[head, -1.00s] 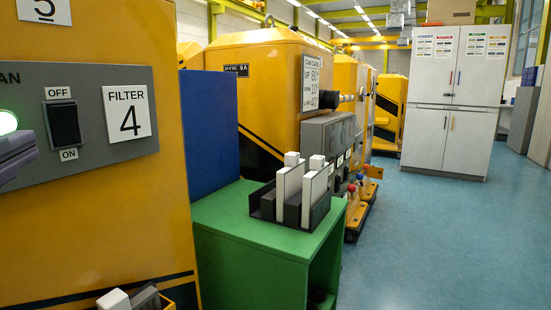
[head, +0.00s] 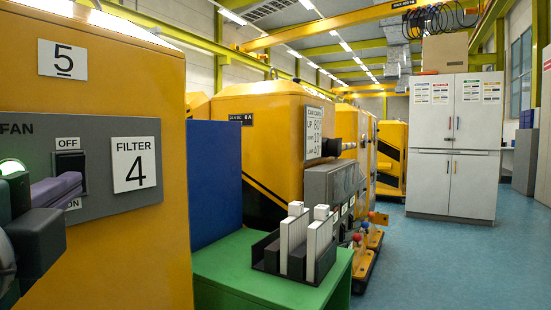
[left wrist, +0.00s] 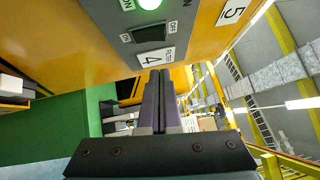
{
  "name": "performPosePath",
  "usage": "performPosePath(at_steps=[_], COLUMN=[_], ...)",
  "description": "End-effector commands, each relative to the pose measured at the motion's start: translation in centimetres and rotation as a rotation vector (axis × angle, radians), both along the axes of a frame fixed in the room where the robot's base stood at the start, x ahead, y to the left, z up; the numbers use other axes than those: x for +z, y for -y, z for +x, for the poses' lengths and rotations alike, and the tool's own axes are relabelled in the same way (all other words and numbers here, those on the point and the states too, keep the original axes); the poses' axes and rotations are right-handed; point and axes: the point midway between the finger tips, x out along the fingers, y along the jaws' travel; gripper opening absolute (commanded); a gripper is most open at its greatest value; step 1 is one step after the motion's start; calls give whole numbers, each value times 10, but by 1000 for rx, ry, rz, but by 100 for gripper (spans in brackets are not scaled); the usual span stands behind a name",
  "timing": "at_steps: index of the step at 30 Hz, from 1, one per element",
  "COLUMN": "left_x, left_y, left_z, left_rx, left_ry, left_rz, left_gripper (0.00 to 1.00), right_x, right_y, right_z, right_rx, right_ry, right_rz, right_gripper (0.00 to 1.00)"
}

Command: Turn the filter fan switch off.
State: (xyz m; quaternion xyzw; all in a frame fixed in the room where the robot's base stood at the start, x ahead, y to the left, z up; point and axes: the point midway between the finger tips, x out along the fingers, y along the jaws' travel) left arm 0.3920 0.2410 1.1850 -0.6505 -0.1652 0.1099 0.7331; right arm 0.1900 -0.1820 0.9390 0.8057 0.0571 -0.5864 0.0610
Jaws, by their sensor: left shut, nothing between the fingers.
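The filter fan switch (head: 68,161) is a black rocker on a grey panel, with OFF above it and ON below. It also shows in the left wrist view (left wrist: 151,33). My left gripper (head: 78,183), with purple fingers, is shut and empty in front of the switch's lower part in the head view, hiding that part and some of the ON label. I cannot tell whether the fingertips touch it. In the left wrist view the shut fingers (left wrist: 158,74) point toward the panel near the FILTER 4 label. The lamp (head: 11,167) left of the switch glows green. My right gripper is not in view.
The panel (head: 100,203) is on a yellow cabinet (head: 115,80). A blue box (head: 214,175) and a green stand (head: 215,264) holding a dark rack (head: 268,259) of white pieces are to the right. Open blue floor (head: 430,265) lies beyond.

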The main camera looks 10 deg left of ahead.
Motion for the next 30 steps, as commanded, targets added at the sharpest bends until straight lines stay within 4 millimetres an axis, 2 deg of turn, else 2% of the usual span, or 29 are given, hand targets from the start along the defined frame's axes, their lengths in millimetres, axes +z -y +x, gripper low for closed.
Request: performPosePath(at_steps=[3, 6, 10, 15, 26, 30], left_x=[5, 7, 9, 9, 9, 16], left_y=[-10, -21, -38, -49, -51, -53], left_z=[24, 37, 44, 48, 48, 49], left_rx=[1, 3, 2, 0, 1, 0], left_ry=[1, -1, -1, -1, 0, -12], left_rz=[3, 4, 3, 1, -1, -26], left_gripper=[0, 0, 0, 0, 0, 0], right_x=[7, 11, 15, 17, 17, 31], right_y=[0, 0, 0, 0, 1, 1], right_z=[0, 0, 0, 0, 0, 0], right_rx=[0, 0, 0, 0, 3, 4], right_ry=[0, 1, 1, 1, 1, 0], right_rz=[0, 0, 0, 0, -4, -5], right_gripper=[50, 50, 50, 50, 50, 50])
